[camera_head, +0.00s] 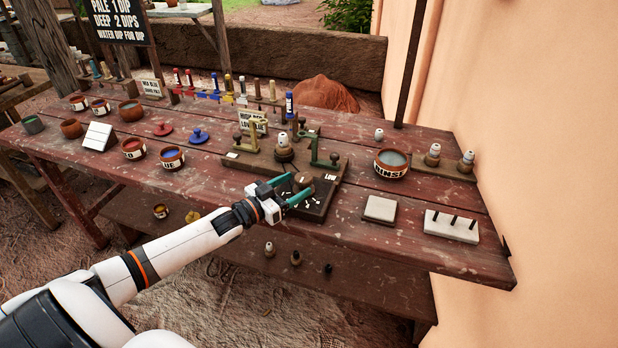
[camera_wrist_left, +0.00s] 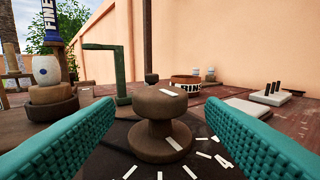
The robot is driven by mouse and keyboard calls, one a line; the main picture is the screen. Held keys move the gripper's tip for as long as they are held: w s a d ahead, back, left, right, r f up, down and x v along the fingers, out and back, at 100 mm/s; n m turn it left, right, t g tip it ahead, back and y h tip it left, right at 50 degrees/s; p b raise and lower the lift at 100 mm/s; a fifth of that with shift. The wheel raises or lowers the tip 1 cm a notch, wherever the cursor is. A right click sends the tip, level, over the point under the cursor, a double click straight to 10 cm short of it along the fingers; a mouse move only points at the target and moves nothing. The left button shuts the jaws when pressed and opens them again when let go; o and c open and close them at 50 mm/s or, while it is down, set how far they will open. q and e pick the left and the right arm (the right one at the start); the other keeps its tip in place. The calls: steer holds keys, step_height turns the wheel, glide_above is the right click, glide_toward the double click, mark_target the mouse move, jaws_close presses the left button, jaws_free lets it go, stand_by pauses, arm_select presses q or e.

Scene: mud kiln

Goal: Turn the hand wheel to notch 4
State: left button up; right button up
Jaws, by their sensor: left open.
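The hand wheel is a brown, mushroom-shaped knob (camera_wrist_left: 162,118) on a dark dial plate (camera_head: 318,208) at the front of the wooden fixture. It also shows in the head view (camera_head: 303,180). White marks are on its cap and on its foot. The foot mark points toward the lower right in the left wrist view, among white notch lines, with a numeral that looks like 4 (camera_wrist_left: 222,161) farther right. My left gripper (camera_head: 289,189) is open, its teal fingers on either side of the knob with visible gaps in the left wrist view. My right gripper is not in view.
A green bracket (camera_head: 323,155) and a post with a white ball top (camera_head: 284,147) stand just behind the knob. The RINSE bowl (camera_head: 391,163), a pale tile (camera_head: 380,209) and a pegged block (camera_head: 451,226) are to the right. Bare table lies between them.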

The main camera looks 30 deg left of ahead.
mark_target(308, 178)
arm_select(q)
steer(key=x, duration=0.4)
steer(key=shift+x, duration=0.8)
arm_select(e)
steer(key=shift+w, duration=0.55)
